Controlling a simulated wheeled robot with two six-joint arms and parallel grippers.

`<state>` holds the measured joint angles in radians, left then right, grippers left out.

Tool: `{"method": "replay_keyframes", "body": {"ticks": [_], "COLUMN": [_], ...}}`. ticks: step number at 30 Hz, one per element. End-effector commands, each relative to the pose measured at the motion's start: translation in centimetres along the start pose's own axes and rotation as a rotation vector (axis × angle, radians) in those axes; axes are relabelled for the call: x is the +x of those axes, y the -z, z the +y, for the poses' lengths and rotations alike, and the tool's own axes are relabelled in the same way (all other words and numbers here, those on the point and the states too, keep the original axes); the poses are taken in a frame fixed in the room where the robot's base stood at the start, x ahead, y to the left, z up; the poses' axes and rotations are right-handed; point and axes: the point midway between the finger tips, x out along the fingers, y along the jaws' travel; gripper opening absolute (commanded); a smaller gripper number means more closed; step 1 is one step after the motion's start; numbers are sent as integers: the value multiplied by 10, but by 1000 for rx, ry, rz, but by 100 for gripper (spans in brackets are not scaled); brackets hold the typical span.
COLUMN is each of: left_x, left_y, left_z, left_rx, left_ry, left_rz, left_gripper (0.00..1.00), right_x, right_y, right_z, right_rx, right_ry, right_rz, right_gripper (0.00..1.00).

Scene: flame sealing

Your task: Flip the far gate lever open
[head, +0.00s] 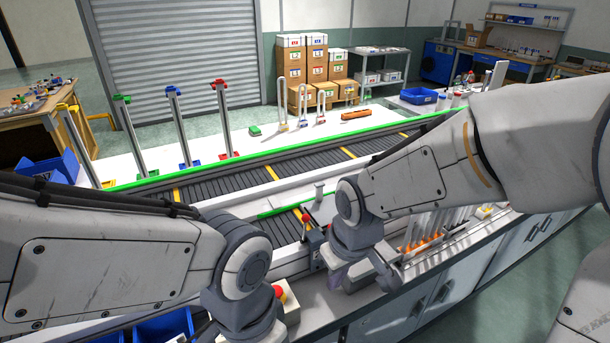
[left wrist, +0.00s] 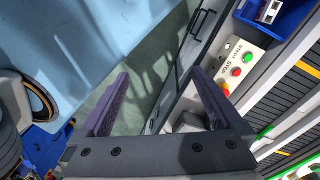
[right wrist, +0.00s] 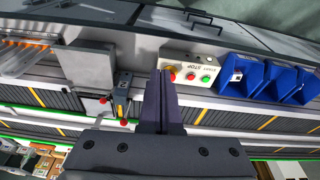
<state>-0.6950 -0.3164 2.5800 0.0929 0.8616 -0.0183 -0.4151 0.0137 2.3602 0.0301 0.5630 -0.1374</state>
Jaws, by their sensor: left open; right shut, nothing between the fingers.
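A small lever with a red ball knob (head: 305,218) stands on a dark post at the near side of the conveyor, left of my right gripper (head: 345,280). In the right wrist view one red knob (right wrist: 103,99) shows by a grey plate and another red knob (right wrist: 123,123) by a small post. I cannot tell for sure which belongs to the far gate. My right gripper (right wrist: 161,78) is shut and empty, beside the posts and apart from both knobs. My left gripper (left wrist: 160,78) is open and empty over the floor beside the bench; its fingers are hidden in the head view.
The conveyor (head: 225,186) runs across the bench with green edge rails. A start/stop box (right wrist: 190,66) with an emergency button sits at the near edge by blue bins (right wrist: 252,76). A rack of tubes (head: 425,243) stands right of my right gripper.

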Motion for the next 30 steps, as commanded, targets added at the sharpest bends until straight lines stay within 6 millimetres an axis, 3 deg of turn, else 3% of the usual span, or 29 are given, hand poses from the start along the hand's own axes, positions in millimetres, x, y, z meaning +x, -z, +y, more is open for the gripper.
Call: {"method": "replay_keyframes", "body": {"ticks": [1, 6, 9, 14, 22, 23, 26, 27, 30], "left_x": [-39, -85, -100, -108, -106, -106, -107, -107, -107], "left_y": [3, 10, 13, 15, 15, 15, 15, 15, 15], "left_z": [3, 6, 8, 8, 8, 8, 8, 8, 8], "left_rx": [-1, -5, -7, -8, -9, -9, -9, -9, -9], "left_ry": [0, 0, 0, 0, 0, 0, 0, 0, 0], "left_rz": [7, 26, 33, 38, 39, 39, 39, 39, 39], "left_gripper": [100, 100, 100, 100, 100, 92, 54, 50, 50], "right_x": [-24, -31, -30, -26, -24, -24, -24, -24, -24], "right_y": [26, 84, 105, 120, 122, 122, 121, 121, 121], "right_z": [4, 16, 20, 24, 24, 24, 24, 24, 25], "right_rx": [59, 237, 307, 360, 366, 365, 365, 365, 365], "right_ry": [-2, -5, -3, -1, 0, 0, -1, -1, -1], "right_rz": [16, 88, 119, 144, 148, 148, 147, 147, 147], "right_gripper": [0, 0, 0, 0, 0, 0, 0, 0, 0]}}
